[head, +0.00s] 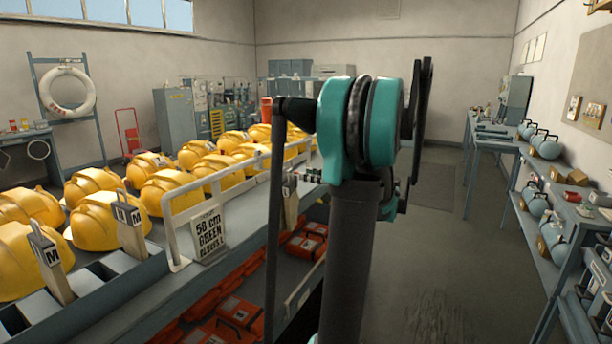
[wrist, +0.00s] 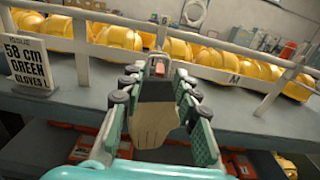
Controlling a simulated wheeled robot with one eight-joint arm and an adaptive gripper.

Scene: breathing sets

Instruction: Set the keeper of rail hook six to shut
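In the wrist view a tan work glove (wrist: 153,124) with a dark cuff hangs between the fingers of my gripper (wrist: 160,72). A small grey piece with a red face (wrist: 158,67) sits above the cuff, near the fingertips and the white rail (wrist: 215,48); it may be the hook or its keeper. The fingers stand apart, with a gap around this piece. In the head view my gripper (head: 306,174) is partly hidden by my arm, beside a hanging glove (head: 291,205).
Yellow helmets (head: 165,192) fill the bench behind the rail. A "58 cm" glove sign (head: 209,232) stands left of my gripper. Orange cases (head: 240,315) lie below. The floor (head: 440,250) at right is clear, beside shelves.

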